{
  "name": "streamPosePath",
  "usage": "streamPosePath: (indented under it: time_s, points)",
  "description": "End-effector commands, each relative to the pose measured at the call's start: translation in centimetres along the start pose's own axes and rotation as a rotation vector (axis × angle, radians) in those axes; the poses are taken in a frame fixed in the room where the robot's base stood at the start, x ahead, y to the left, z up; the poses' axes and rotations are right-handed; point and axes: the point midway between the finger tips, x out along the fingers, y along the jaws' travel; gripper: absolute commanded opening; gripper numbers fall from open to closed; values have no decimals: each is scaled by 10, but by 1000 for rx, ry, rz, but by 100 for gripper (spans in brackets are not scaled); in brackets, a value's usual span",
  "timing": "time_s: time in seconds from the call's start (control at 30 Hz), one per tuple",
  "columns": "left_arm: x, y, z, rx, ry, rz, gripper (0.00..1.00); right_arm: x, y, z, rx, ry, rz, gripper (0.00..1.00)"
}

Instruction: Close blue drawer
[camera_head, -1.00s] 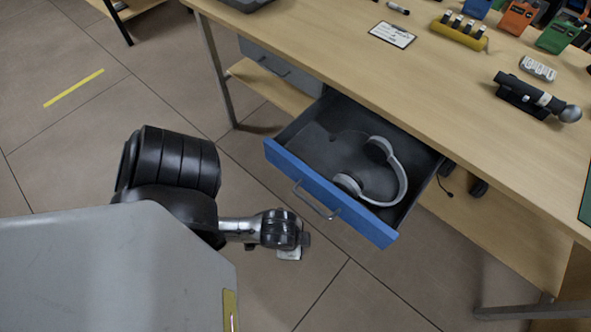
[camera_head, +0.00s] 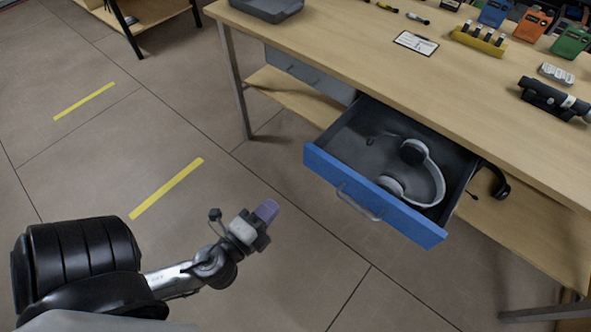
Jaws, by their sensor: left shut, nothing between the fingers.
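The blue drawer (camera_head: 375,197) stands pulled out from under the wooden desk, its blue front facing me with a metal bar handle (camera_head: 360,203). A grey and white headset (camera_head: 428,172) lies inside it. My left gripper (camera_head: 266,212) is shut and empty. It is in front of the drawer and to the left of its handle, over the floor and apart from the drawer front. My right gripper is not in view.
The desk (camera_head: 420,85) carries a grey tray (camera_head: 266,8), a label card (camera_head: 416,43), a yellow holder (camera_head: 479,40) and a black microphone (camera_head: 553,98). A closed grey drawer (camera_head: 308,72) is left of the open one. Floor before the desk is clear.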

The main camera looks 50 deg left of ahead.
Motion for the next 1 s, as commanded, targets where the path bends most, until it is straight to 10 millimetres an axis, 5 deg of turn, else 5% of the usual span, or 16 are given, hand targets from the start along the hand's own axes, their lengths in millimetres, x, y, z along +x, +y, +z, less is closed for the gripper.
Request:
streamPosePath:
  time_s: [0.27, 0.7, 1.0]
  points:
    - [19, 0, -4, 28, 24, -9, 0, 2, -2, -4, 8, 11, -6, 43]
    - [94, 0, -5, 28, 21, -8, 0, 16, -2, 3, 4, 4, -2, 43]
    - [128, 1, -6, 27, 20, -4, 0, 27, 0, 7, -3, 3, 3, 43]
